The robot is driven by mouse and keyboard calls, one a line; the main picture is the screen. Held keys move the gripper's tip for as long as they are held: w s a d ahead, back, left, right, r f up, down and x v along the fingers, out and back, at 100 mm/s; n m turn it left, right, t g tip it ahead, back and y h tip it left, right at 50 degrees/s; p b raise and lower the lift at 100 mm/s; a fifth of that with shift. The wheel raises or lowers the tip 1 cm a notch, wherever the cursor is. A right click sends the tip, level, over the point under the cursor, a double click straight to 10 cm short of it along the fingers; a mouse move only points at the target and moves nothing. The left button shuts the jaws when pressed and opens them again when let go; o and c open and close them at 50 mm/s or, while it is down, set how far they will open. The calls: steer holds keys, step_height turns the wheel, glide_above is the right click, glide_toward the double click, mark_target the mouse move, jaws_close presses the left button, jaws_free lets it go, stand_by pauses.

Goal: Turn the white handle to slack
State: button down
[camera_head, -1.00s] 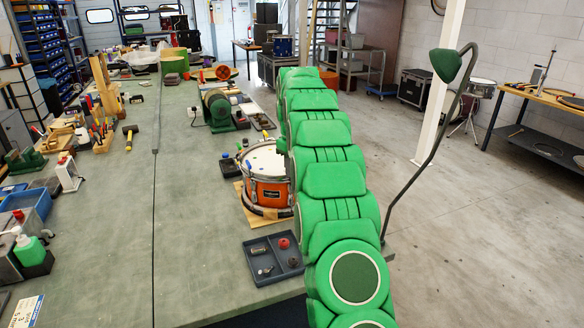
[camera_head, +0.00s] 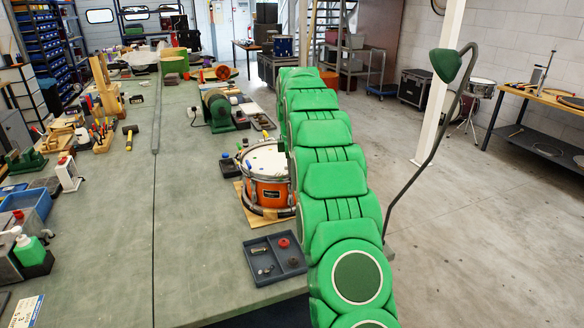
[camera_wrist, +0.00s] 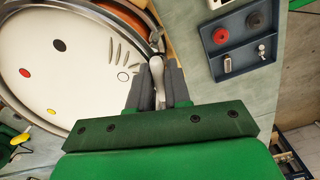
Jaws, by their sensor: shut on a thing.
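The orange snare drum (camera_head: 268,178) stands on the bench, partly hidden behind my green arm in the head view. Its white head (camera_wrist: 70,65), with coloured dots, fills the left of the wrist view. The white handle (camera_wrist: 156,72) sits at the drum's side, near the rim. My gripper (camera_wrist: 156,88) is shut on the white handle, with a dark grey finger on each side of it. In the head view my arm hides the gripper and the handle.
A dark blue-grey tray (camera_head: 262,284) lies on the bench near the drum, holding a red round part (camera_wrist: 220,36) and small metal parts. A green motor-like machine (camera_head: 217,108) stands behind the drum. A bent lamp (camera_head: 430,155) rises at the right. The bench's middle is clear.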

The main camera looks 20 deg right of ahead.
steer(key=shift+n, duration=0.9)
steer(key=c, duration=1.2)
jaws_free()
steer(key=shift+o, duration=0.2)
steer(key=shift+r, duration=0.1)
steer(key=shift+r, duration=3.8)
